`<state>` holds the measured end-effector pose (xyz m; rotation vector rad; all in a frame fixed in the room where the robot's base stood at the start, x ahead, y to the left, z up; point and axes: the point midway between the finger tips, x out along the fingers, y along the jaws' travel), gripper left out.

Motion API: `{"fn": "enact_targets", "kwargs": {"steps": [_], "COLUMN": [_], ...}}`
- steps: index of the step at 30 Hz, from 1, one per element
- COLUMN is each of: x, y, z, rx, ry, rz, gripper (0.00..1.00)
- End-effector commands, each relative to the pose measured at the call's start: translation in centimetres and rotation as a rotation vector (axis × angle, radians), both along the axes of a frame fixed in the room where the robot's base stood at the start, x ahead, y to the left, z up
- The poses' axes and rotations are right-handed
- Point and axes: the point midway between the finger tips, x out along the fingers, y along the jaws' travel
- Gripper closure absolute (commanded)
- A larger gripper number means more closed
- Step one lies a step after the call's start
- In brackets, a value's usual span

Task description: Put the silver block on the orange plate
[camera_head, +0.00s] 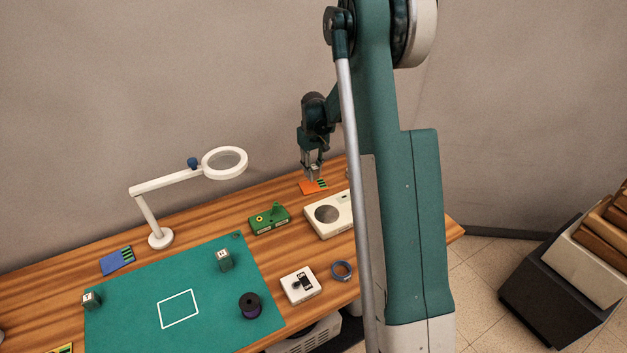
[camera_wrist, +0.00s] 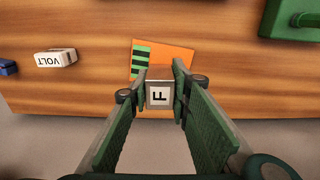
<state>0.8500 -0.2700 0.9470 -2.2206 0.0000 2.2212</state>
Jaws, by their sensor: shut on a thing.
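My gripper (camera_head: 314,172) points down at the back of the table, close above the orange plate (camera_head: 307,189). In the wrist view my gripper (camera_wrist: 160,90) is shut on a silver block (camera_wrist: 158,101) whose face carries a black letter F. The orange plate (camera_wrist: 176,57), with green and dark stripes on its left part, lies just beyond the block. The block covers part of the plate's near edge in that view. I cannot tell whether the block touches the plate. In the head view the fingers partly hide the block.
A green box (camera_head: 269,219) and a white device with a round disc (camera_head: 327,215) stand near the plate. A VOLT block (camera_wrist: 56,58) lies to its left in the wrist view. A magnifier lamp (camera_head: 160,238) and a green mat (camera_head: 205,283) with small blocks lie further left.

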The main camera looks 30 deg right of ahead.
Motion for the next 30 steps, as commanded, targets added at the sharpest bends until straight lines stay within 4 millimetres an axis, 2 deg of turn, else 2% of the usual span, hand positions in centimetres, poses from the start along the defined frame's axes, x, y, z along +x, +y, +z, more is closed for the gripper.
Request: {"fn": "enact_targets", "kwargs": {"steps": [14, 24, 30], "x": [0.0, 0.0, 0.0], "y": [0.0, 0.0, 0.0], "z": [-0.7, -3.9, -4.2], "rx": [0.000, 0.000, 0.000], "ry": [0.000, 0.000, 0.000], "rz": [0.000, 0.000, 0.000], "gripper": [0.95, 0.95, 0.95]}}
